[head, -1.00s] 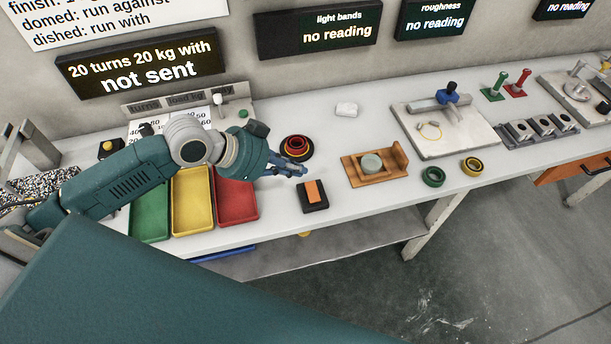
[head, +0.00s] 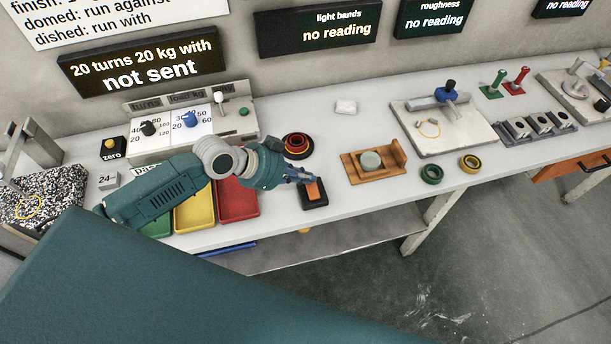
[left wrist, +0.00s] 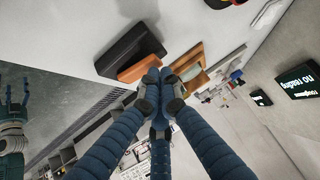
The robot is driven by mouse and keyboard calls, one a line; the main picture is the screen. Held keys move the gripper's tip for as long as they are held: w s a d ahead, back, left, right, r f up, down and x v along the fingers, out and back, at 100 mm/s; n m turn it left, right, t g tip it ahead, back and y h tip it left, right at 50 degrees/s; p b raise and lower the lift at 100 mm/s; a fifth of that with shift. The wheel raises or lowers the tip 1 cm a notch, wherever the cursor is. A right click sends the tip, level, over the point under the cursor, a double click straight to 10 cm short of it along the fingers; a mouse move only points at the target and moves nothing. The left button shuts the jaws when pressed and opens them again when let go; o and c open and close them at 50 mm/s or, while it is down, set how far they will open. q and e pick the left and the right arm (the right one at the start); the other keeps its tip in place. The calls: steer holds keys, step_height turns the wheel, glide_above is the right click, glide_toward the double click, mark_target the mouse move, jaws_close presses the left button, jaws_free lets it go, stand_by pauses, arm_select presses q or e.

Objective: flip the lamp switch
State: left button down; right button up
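The lamp switch (head: 313,194) is a black box with an orange rocker, lying near the table's front edge. It also shows in the left wrist view (left wrist: 128,48), its orange rocker (left wrist: 140,69) close to my fingertips. My left gripper (head: 306,179) is over the switch's far end, its fingers closed together and empty. In the left wrist view its fingertips (left wrist: 160,76) appear beside the rocker; I cannot tell whether they touch it. Which way the rocker is tipped is unclear. My right gripper (left wrist: 14,93) shows at the left wrist view's edge, fingers apart, far from the switch.
Stacked dark and red rings (head: 297,146) stand just behind the switch. A wooden holder (head: 388,170) with a pale disc is to its right. Green, yellow and red trays (head: 238,205) lie left, under my arm. A green ring (head: 431,174) lies farther right.

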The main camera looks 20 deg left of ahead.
arm_select(q)
steer(key=shift+w+a+f+b, duration=0.4)
steer(key=shift+w+f+b, duration=0.05)
steer(key=shift+f, duration=0.2)
arm_select(e)
steer(key=shift+f, duration=0.7)
arm_select(q)
steer(key=shift+s, duration=0.2)
arm_select(e)
steer(key=shift+r, duration=0.15)
